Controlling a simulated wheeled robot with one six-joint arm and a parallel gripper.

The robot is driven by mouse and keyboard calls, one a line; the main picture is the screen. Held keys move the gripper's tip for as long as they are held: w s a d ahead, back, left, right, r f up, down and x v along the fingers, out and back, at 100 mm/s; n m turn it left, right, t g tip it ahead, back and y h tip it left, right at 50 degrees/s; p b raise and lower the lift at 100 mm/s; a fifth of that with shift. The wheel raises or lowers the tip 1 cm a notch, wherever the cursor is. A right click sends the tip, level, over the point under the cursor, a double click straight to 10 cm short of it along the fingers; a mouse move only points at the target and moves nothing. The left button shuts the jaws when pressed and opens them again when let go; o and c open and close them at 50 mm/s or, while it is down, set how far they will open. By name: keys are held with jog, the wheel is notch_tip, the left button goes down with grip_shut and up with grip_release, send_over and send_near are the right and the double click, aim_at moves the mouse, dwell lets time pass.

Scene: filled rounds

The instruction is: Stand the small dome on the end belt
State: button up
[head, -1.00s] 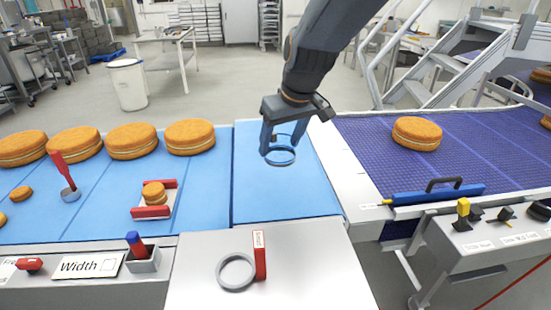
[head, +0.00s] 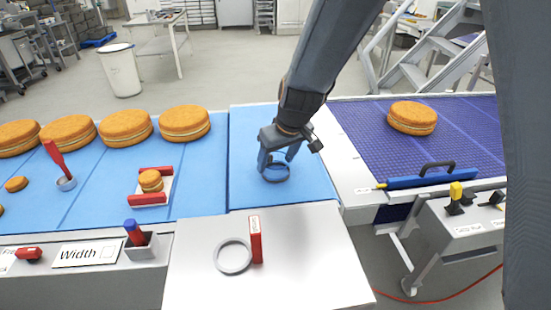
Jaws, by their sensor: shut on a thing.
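My gripper (head: 277,160) points down over the light blue belt section (head: 255,135) in the middle. It is shut on a small ring-rimmed piece (head: 277,178), blue-grey and apparently see-through, which I take for the small dome. The piece is upright, its round rim low over the blue surface. I cannot tell whether the rim touches the belt. The fingers hide part of its upper side. A purple mesh belt (head: 370,150) lies to the right, beyond a pale metal strip.
Filled rounds (head: 185,125) line the left belt; one large round (head: 412,120) lies on the purple belt. A small round sits in a red-sided holder (head: 150,200). A grey ring (head: 233,270) and red block (head: 256,240) are on the front steel table. A blue bar (head: 430,180) edges the purple belt.

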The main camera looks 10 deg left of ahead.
jog(key=o, duration=1)
jog(key=shift+r, duration=0.15)
jog(key=b+v, duration=0.2)
jog(key=v, duration=1)
jog(key=s+d+f+m+h, duration=0.1)
jog(key=s+d+f+m, duration=0.1)
jog(key=d, duration=0.6)
jog(key=s+d+f+m+g, duration=0.1)
jog(key=s+d+f+m, duration=0.2)
jog(key=s+d+f, duration=0.2)
jog(key=s+d+f+m+g+h, duration=0.1)
jog(key=s+d+f+m, duration=0.1)
jog(key=s+d, duration=0.5)
jog(key=shift+s+d+f+h, duration=0.1)
jog(key=shift+d+f, duration=0.2)
jog(key=shift+d, duration=0.3)
jog(key=shift+d+f+h, duration=0.1)
jog(key=shift+d+f, duration=0.2)
jog(key=shift+d, duration=0.3)
jog(key=shift+s+d+f+h, duration=0.1)
jog(key=shift+d+f, duration=0.2)
jog(key=shift+d, duration=0.3)
